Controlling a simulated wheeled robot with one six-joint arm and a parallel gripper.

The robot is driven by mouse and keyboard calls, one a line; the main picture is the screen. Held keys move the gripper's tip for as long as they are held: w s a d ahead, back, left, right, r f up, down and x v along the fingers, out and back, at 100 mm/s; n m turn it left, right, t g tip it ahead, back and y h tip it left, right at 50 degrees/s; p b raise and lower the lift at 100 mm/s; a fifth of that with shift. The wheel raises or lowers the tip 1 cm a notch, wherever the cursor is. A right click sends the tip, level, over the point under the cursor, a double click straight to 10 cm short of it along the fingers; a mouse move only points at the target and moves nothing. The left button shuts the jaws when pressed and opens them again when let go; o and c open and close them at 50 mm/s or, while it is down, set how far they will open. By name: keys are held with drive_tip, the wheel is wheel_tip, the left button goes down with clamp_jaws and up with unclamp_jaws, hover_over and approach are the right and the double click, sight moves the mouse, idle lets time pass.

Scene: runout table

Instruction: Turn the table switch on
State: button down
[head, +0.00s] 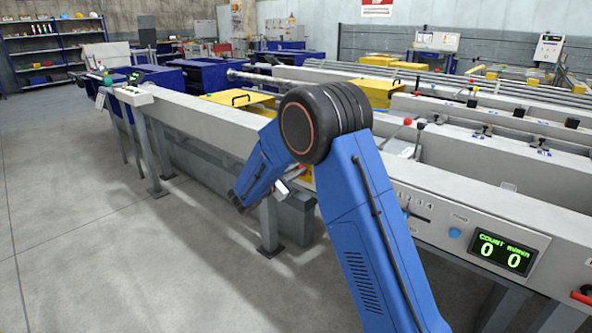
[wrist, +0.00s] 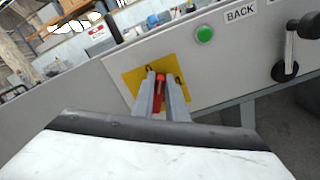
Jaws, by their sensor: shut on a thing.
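The table switch is a red lever (wrist: 159,88) on a yellow plate (wrist: 133,79) fixed to the grey side face of the runout table (wrist: 225,75). In the wrist view my gripper (wrist: 161,78) has its two grey fingers on either side of the red lever, shut on it. The fingers cover part of the lever, so whether it stands on or off cannot be told. In the head view my blue arm bends down at the table's near side, and a bit of the yellow plate (head: 307,176) shows behind it.
A green button (wrist: 204,34) and a BACK label (wrist: 240,13) sit right of the plate. A black crank handle (wrist: 290,55) sticks out farther right. A count display (head: 502,253) is on the table's near side. The floor (head: 90,230) at left is clear.

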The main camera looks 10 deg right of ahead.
drive_tip(key=m, duration=0.4)
drive_tip(key=f+m, duration=0.1)
drive_tip(key=m, duration=0.3)
drive_tip(key=s+f+m, duration=0.1)
drive_tip(key=m, duration=0.2)
drive_tip(key=shift+s+d+f+m, duration=0.1)
drive_tip(key=shift+d+f+m, duration=0.05)
drive_tip(key=shift+d+m, duration=0.25)
idle(0.3)
drive_tip(key=c, duration=1.8)
unclamp_jaws()
drive_tip(key=shift+o, duration=0.2)
drive_tip(key=shift+a, duration=0.15)
drive_tip(key=v, duration=1.7)
drive_tip(key=shift+s, duration=0.1)
